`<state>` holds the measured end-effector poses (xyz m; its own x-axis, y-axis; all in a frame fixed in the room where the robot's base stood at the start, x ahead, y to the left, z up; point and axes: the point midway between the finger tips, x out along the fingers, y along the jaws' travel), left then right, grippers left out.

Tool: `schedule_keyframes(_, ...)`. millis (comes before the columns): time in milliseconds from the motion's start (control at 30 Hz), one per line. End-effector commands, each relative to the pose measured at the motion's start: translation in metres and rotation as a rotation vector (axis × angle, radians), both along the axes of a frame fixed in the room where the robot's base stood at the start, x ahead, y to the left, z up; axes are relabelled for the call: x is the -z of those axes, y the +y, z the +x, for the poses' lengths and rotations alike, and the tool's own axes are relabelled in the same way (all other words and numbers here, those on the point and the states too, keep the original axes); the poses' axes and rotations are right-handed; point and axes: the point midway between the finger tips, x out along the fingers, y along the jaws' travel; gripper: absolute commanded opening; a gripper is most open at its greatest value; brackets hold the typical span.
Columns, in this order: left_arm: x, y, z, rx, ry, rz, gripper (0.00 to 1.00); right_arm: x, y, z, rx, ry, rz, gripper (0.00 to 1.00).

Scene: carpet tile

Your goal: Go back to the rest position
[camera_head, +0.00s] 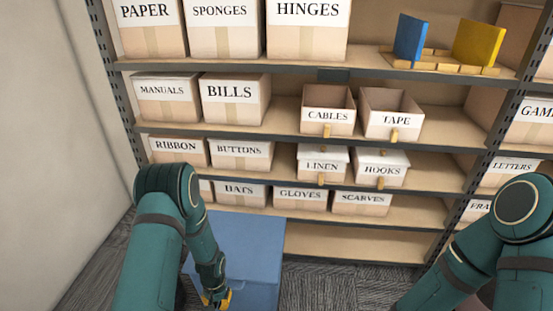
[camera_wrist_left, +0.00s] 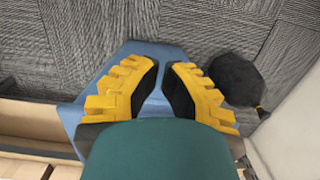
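My left gripper (camera_head: 217,298) hangs low at the bottom of the head view, over the front of a blue box-like surface (camera_head: 252,240). The left wrist view shows its two yellow fingers with dark pads (camera_wrist_left: 162,65) apart, with blue surface in the gap and nothing held. The blue surface also shows under the fingers in that view (camera_wrist_left: 160,50). I cannot tell whether the fingers touch it. My right arm comes in at the right of the head view; its gripper is out of the picture.
A shelf unit with labelled boxes, such as the BILLS box (camera_head: 233,105) and the open TAPE box (camera_head: 390,118), stands ahead. A dark rounded thing (camera_wrist_left: 237,78) lies beside the blue surface. A wall is at left.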

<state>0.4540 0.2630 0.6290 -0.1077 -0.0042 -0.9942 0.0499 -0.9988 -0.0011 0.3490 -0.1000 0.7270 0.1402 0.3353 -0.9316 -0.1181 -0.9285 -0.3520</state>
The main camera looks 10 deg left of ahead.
Motion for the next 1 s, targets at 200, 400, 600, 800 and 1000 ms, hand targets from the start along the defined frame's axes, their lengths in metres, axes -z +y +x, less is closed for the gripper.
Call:
schedule_keyframes(200, -0.013, -0.046, -0.022, -0.031, -0.050, -0.104, 0.00, 0.000, 0.000, 0.000, 0.000, 0.000, 0.000, 0.47)
schedule_keyframes(400, -0.055, -0.121, -0.065, -0.084, -0.153, -0.260, 0.00, 0.000, 0.000, 0.000, 0.000, 0.000, 0.000, 0.47)
schedule_keyframes(600, -0.090, -0.157, -0.097, -0.109, -0.220, -0.330, 0.00, 0.000, 0.000, 0.000, 0.000, 0.000, 0.000, 0.47)
schedule_keyframes(800, -0.098, -0.163, -0.105, -0.112, -0.235, -0.342, 0.00, 0.000, 0.000, 0.000, 0.000, 0.000, 0.000, 0.47)
schedule_keyframes(1000, -0.098, -0.163, -0.104, -0.112, -0.234, -0.341, 0.00, 0.000, 0.000, 0.000, 0.000, 0.000, 0.000, 0.47)
